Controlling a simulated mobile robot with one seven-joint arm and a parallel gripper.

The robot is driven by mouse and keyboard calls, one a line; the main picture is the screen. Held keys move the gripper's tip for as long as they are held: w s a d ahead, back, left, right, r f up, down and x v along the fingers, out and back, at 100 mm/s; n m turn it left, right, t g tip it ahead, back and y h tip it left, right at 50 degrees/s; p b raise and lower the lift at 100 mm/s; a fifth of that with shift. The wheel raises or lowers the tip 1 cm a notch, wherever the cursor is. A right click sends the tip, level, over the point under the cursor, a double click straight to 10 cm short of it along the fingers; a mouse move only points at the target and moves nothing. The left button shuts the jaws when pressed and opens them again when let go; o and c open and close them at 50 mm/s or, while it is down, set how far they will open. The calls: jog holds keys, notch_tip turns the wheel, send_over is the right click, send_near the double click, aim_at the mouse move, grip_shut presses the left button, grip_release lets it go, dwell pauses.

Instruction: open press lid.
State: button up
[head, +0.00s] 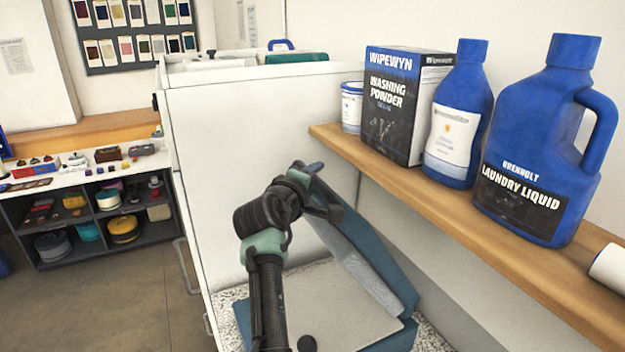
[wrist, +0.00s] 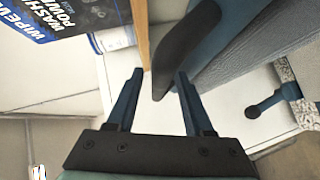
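The blue press stands on a speckled worktop, its pale pad (head: 345,300) facing up. Its lid (head: 375,262) is raised and steeply tilted, with a grey inner face; it also fills the upper right of the wrist view (wrist: 245,65). A dark lid handle (wrist: 182,55) sticks out from the lid's edge. My gripper (head: 322,190) is at the raised end of the lid. In the wrist view my gripper (wrist: 157,75) is open, and the handle's end reaches in between the fingertips, closer to the right finger. I cannot tell whether they touch. My arm hides part of the press base.
A wooden shelf (head: 480,230) along the right wall holds a washing powder box (head: 395,105), a blue bottle (head: 457,125) and a laundry liquid jug (head: 540,140). A white cabinet (head: 255,150) stands behind the press. Open floor (head: 95,290) lies to the left.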

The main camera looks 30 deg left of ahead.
jog(key=b+v, duration=0.5)
jog(key=v, duration=0.8)
dwell(0.6)
jog(key=s+d+r+m+t+b, duration=0.15)
jog(key=d+r+m+t, duration=0.25)
jog(key=d+r+m, duration=0.4)
jog(key=s+d+r+m+t+h+b, duration=0.1)
jog(key=s+d+r+m+t, duration=0.3)
jog(key=s+d+r, duration=0.2)
jog(key=s+d+r+m+t+h+b, duration=0.1)
jog(key=s+d+r+m+t, duration=0.3)
jog(key=s+d, duration=0.6)
notch_tip(320, 180, up, 3)
jog(key=d+m+b, duration=0.1)
jog(key=d, duration=0.1)
jog(key=shift+d+f, duration=0.2)
jog(key=shift+d, duration=0.1)
